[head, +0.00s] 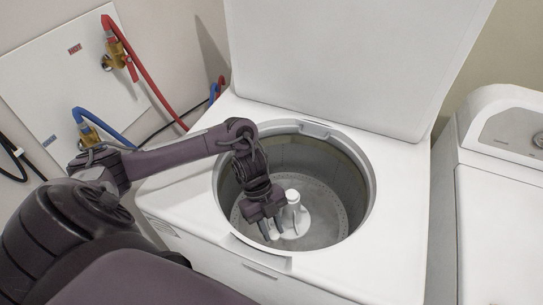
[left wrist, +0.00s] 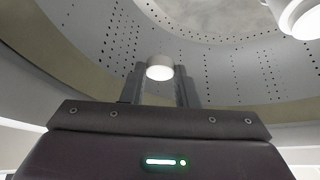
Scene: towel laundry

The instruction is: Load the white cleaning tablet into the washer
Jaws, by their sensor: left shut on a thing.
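The white top-loading washer (head: 370,262) stands open, its lid (head: 345,55) raised. My left gripper (head: 269,231) reaches down through the round opening into the drum (head: 335,180), just left of the white agitator (head: 292,215). In the left wrist view, my left gripper (left wrist: 160,82) is shut on the white cleaning tablet (left wrist: 159,67), a small round piece between the two fingers. The perforated drum wall (left wrist: 215,65) lies beyond it, and part of the agitator (left wrist: 303,16) shows at the upper right. I cannot make out the tablet in the head view. My right gripper is not in view.
A second white appliance (head: 500,200) stands at the right. At the left are a wall panel (head: 45,80) with taps, a red hose (head: 150,80) and a blue hose (head: 105,127).

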